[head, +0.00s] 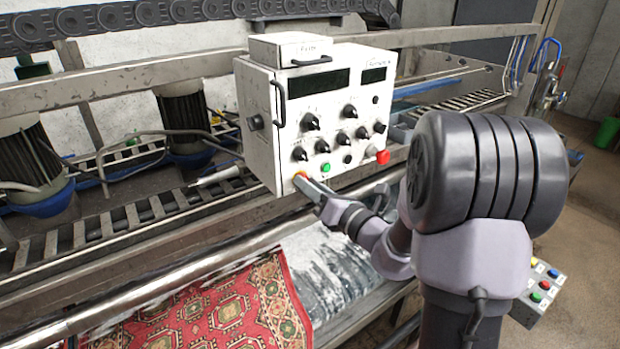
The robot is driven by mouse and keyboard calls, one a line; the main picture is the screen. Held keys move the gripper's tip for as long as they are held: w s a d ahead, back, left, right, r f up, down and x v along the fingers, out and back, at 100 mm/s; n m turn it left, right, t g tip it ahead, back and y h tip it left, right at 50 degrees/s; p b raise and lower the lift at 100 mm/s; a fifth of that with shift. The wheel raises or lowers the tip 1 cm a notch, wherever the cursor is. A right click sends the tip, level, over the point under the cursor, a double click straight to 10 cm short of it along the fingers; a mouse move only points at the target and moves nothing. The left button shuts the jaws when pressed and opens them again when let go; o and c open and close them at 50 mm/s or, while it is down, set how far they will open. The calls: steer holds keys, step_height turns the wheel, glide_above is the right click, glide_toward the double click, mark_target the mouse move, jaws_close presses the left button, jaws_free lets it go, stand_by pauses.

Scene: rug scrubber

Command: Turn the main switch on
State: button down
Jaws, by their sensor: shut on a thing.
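The white control box (262,160) stands on the machine's rail, its front panel carrying several black knobs and two dark displays. At the panel's lower left corner is a small red and yellow switch (299,176), which appears to be the main switch. My gripper (306,182) reaches it from the lower right and is shut on it. The fingers cover part of the switch, so its turned position cannot be told.
A green button (325,168) sits just above my gripper, and a red button (383,156) is at the panel's right. A patterned red rug (215,312) lies below. A grey button box (541,290) is at lower right, partly behind my arm.

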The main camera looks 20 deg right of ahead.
steer(key=shift+m+t+h+p, duration=0.3)
steer(key=shift+m+h+p, duration=0.1)
steer(key=shift+m+p, duration=4.1)
steer(key=shift+f+m+b, duration=0.1)
steer(key=shift+m+b, duration=0.4)
steer(key=shift+m, duration=0.2)
steer(key=c, duration=1.1)
jaws_free()
steer(key=shift+s, duration=0.1)
